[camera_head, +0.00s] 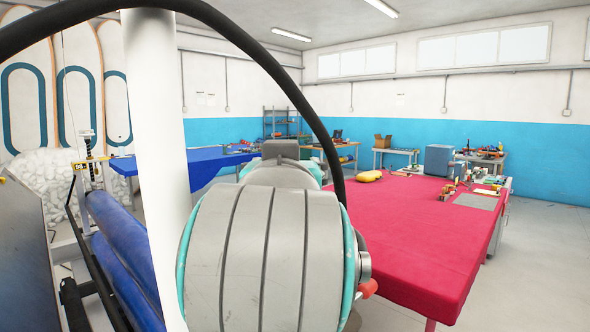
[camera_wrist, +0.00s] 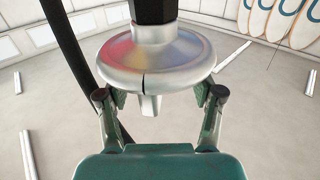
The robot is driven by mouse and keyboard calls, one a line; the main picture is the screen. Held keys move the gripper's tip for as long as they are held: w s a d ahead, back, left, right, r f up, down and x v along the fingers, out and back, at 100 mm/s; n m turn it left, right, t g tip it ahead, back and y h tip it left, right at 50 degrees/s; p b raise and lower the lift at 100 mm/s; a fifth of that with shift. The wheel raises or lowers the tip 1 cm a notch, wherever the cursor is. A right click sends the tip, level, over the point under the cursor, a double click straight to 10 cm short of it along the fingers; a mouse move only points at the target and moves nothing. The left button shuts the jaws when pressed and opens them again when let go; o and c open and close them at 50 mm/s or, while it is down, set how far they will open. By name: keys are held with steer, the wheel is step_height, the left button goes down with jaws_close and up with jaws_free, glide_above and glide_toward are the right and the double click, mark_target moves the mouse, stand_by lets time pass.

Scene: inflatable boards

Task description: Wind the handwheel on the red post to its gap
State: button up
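A silvery round wheel (camera_wrist: 157,62) on a black stem (camera_wrist: 152,12) fills the upper middle of the wrist view. It looks like the handwheel. A thin dark slit marks its near rim, and a pale lug (camera_wrist: 150,106) hangs below it. My gripper (camera_wrist: 160,94) has its fingers spread wide, one at each side of the rim, with nothing between the tips but the lug. Whether the fingers touch the rim cannot be told. No red post is clearly seen. In the head view, my own arm hides the middle, and a small red part (camera_head: 368,288) shows at its right edge.
A red-covered table (camera_head: 415,235) stands to the right with a yellow item (camera_head: 369,176) and small tools. A blue table (camera_head: 215,160) is behind my arm. Blue rolls (camera_head: 125,245) lie left. Bare floor shows at the far right. A black cable crosses the wrist view.

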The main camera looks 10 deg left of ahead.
steer(key=s, duration=0.7)
steer(key=shift+s+d, duration=0.25)
steer(key=shift+d, duration=0.15)
